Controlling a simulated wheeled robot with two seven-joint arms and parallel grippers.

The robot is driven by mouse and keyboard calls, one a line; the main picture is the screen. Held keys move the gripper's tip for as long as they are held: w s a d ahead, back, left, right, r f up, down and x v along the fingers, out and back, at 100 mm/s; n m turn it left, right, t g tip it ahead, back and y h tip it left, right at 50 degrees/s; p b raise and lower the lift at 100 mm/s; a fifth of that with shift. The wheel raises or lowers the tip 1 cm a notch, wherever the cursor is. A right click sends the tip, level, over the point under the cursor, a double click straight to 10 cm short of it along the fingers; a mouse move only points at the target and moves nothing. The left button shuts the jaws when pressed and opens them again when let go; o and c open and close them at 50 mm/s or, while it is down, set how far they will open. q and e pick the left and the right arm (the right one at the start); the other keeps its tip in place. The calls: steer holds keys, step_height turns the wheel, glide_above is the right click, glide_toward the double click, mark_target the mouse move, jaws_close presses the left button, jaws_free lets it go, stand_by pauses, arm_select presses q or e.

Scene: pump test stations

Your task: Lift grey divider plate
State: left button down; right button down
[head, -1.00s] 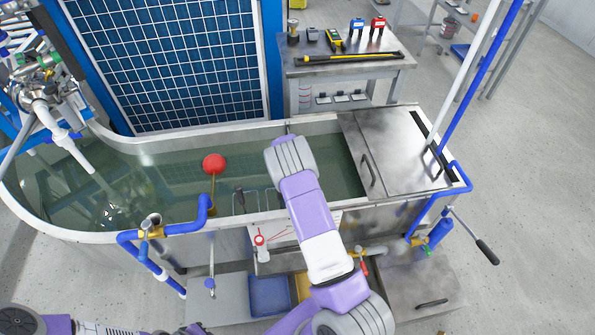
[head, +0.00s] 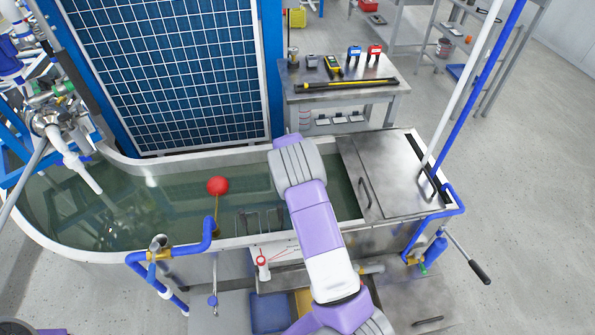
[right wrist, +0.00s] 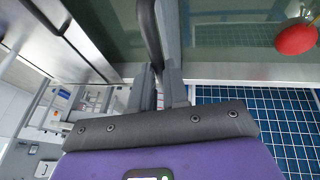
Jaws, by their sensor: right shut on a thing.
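My right gripper (right wrist: 158,85) shows in the right wrist view, shut on a dark curved handle (right wrist: 149,28). A narrow grey strip (right wrist: 184,25) runs beside the handle over the water and looks like the top edge of the divider plate. How much of the plate is under water cannot be told. In the head view my right arm reaches over the tank (head: 150,253), just left of its metal lid, and its wrist hides the fingers and the plate. My left gripper is not in view.
A metal lid (head: 398,175) with handles covers the tank's right end. A red float ball (head: 218,185) on a rod stands to the left. Blue pipes (head: 190,250) run along the front rim. A blue grid panel (head: 165,70) and a tool table (head: 345,88) stand behind.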

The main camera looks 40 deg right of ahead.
steer(key=shift+w+d+r, duration=0.15)
steer(key=shift+r, duration=0.2)
steer(key=c, duration=1.5)
jaws_free()
steer(key=o, duration=0.4)
steer(key=shift+f, duration=0.1)
steer(key=p+v, duration=0.1)
steer(key=v, duration=0.6)
steer(key=shift+s+a+r, duration=0.2)
steer(key=shift+r, duration=0.05)
steer(key=shift+s+f, duration=0.1)
